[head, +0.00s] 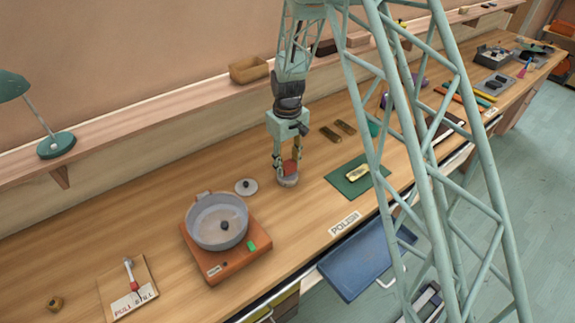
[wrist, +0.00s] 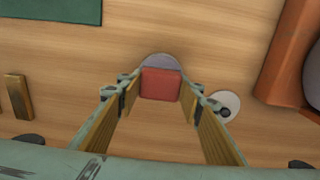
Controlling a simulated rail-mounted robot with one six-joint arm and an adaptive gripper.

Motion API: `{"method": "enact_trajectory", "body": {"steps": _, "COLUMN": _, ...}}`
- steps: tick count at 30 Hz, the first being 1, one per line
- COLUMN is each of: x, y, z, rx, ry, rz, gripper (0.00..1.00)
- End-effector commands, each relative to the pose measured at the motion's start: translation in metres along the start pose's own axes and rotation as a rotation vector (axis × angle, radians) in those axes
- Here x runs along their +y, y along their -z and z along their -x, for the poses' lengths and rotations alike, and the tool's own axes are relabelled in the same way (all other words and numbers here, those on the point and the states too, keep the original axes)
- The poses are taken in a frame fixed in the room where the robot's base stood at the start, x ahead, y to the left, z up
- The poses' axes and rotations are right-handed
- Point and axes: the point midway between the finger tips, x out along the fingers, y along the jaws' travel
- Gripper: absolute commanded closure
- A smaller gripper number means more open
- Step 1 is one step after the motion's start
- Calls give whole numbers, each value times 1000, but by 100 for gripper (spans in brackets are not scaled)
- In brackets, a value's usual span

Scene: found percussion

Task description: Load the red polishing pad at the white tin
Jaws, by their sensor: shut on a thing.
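The red polishing pad (head: 291,167) is a small red block, seen in the wrist view (wrist: 160,84) between my fingertips. My gripper (head: 286,169) points down over the bench and is shut on the pad; its fingers also show in the wrist view (wrist: 161,92). A round, pale grey-white tin (head: 288,181) sits on the bench directly under the pad. In the wrist view the tin's rim (wrist: 160,60) shows past the pad's far edge. Most of the tin's top is hidden by the pad, and I cannot tell whether they touch.
A white disc with a dark knob (head: 246,186) lies left of the tin. A grey pan (head: 217,222) stands on an orange-brown base (head: 243,258). A green mat (head: 348,187) with a brass-coloured piece (head: 357,173) lies to the right, and a POLISH label (head: 344,223) in front.

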Motion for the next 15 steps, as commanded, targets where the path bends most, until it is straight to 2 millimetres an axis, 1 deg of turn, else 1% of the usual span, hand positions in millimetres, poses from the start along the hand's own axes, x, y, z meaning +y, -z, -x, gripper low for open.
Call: {"method": "enact_trajectory", "body": {"steps": 15, "x": 0, "y": 0, "z": -4, "rx": 0, "ry": 0, "rz": 0, "gripper": 75}}
